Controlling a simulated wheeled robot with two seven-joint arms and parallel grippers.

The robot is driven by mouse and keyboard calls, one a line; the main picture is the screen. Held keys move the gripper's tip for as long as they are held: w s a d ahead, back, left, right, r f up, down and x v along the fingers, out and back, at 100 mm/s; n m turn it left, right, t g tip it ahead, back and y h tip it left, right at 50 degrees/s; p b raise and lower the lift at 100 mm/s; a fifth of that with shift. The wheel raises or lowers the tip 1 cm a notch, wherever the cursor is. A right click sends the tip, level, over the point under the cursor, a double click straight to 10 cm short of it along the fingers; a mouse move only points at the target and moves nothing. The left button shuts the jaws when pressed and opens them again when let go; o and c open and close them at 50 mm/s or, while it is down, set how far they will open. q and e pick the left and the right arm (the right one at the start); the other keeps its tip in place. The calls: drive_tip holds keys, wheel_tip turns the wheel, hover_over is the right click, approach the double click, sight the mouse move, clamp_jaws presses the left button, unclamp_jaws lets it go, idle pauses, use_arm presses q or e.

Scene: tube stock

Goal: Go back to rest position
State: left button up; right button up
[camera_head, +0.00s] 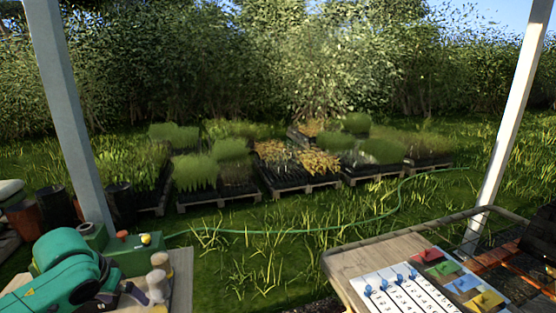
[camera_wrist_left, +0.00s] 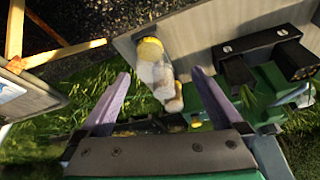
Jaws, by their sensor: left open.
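My left gripper (camera_wrist_left: 162,78) is open, with its two pale purple fingers spread and nothing between them. In the head view my green left arm comes in at the lower left, and the gripper (camera_head: 128,291) is partly hidden by it. Beyond the fingers in the wrist view is a pale, rounded piece with a yellow end (camera_wrist_left: 152,50), at a wooden tabletop (camera_wrist_left: 205,30). In the head view pale, knobbed pieces (camera_head: 157,277) stand just right of the gripper on the left table (camera_head: 182,266). My right gripper is in neither view.
A green box (camera_head: 130,262) with red and yellow knobs stands behind the gripper. A right table (camera_head: 350,262) holds a numbered white board (camera_head: 385,291) and coloured cards (camera_head: 440,270). White posts (camera_head: 66,110) rise at both sides. Grass lies between the tables; plant pallets (camera_head: 295,188) stand beyond.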

use_arm(q)
drive_tip(key=s+d+f+m+h, duration=0.2)
drive_tip(key=s+d+f+m, duration=0.3)
drive_tip(key=d+f, duration=0.8)
drive_tip(key=s+f+n+y, duration=0.1)
drive_tip(key=s+f+n, duration=0.2)
drive_tip(key=s, duration=0.8)
drive_tip(key=s+f+g, duration=0.1)
drive_tip(key=s+f, duration=0.1)
drive_tip(key=f, duration=1.1)
drive_tip(key=s+f+g, duration=0.1)
drive_tip(key=s+f, duration=0.1)
drive_tip(key=f, duration=1.1)
drive_tip(key=s+a+f+g, duration=0.1)
drive_tip(key=s+a+f, duration=0.2)
drive_tip(key=s+f, duration=0.8)
drive_tip(key=s, duration=0.3)
drive_tip(key=shift+s+f+m+y, duration=0.25)
drive_tip(key=shift+s+m+y, duration=0.05)
drive_tip(key=shift+s+m, duration=0.1)
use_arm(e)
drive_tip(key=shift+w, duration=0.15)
